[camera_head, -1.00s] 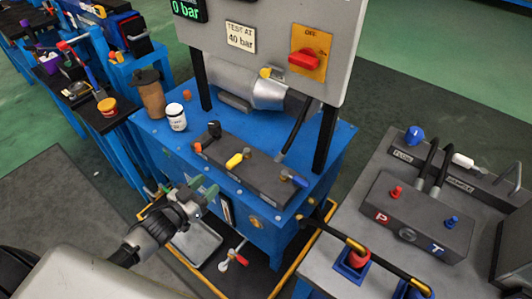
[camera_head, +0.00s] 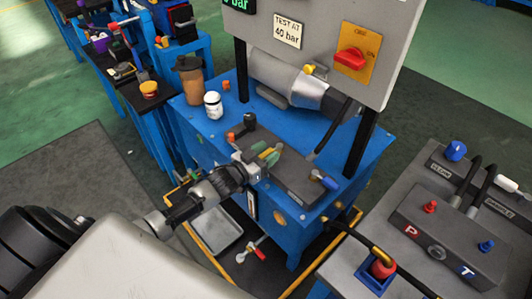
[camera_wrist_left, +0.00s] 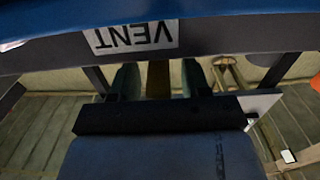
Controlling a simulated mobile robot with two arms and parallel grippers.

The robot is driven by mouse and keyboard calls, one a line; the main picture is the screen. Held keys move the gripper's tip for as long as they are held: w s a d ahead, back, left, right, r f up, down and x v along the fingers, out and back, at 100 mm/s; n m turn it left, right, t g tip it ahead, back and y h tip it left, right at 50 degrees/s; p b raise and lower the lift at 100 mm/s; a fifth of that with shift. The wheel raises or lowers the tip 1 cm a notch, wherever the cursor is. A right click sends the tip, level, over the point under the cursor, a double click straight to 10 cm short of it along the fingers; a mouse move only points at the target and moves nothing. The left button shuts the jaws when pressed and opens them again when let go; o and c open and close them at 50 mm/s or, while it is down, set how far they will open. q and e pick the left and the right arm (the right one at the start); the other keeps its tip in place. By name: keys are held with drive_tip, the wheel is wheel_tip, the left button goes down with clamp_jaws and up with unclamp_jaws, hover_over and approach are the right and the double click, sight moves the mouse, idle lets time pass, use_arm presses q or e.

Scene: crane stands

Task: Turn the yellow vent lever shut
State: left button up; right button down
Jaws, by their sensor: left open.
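The dark valve block (camera_head: 292,184) sits on the front of the blue power unit, with the yellow vent lever (camera_head: 267,153) in its middle. My left gripper (camera_head: 266,154) reaches it from the lower left and is open, its green fingers on either side of the lever. In the left wrist view the yellow-brown lever (camera_wrist_left: 158,80) shows between the two fingers (camera_wrist_left: 160,82), below an upside-down VENT label (camera_wrist_left: 136,37). I cannot tell whether the fingers touch the lever. My right gripper is not in view.
On the same block are a black-knobbed, orange-marked lever (camera_head: 249,121) and a blue lever (camera_head: 323,180). A panel with a red switch (camera_head: 350,59) stands behind. A grey bench with hoses (camera_head: 447,240) is at right.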

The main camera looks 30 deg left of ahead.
use_arm(q)
clamp_jaws()
